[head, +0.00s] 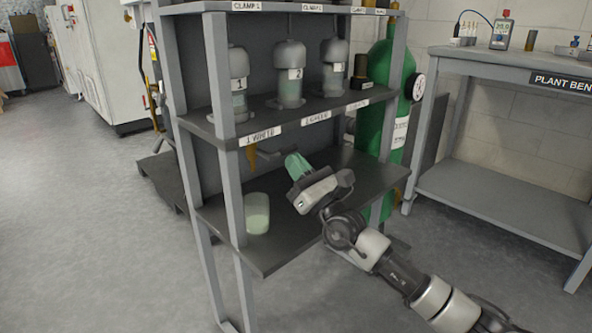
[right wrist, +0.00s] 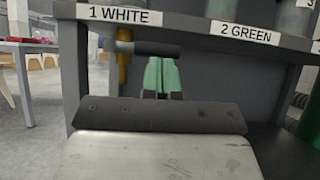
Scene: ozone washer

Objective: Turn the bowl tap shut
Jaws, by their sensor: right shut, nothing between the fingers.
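A brass tap (head: 251,158) hangs under the middle shelf, below the left label. It also shows in the right wrist view (right wrist: 124,72), under the label "1 WHITE". Its dark lever (right wrist: 142,48) lies crosswise, reaching right from the tap. My right gripper (head: 292,160) has pale green fingers, shut together and empty. In the right wrist view the fingertips (right wrist: 162,60) appear just below the lever's right part; I cannot tell whether they touch it. Bowl 1 (head: 238,85) stands on the shelf above. My left gripper is not in view.
A glass beaker (head: 257,213) with pale green contents stands on the lower shelf, left of my gripper. Grey rack posts (head: 187,150) bound the shelf. A green gas cylinder (head: 376,100) stands behind at right. A bench (head: 510,180) is further right.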

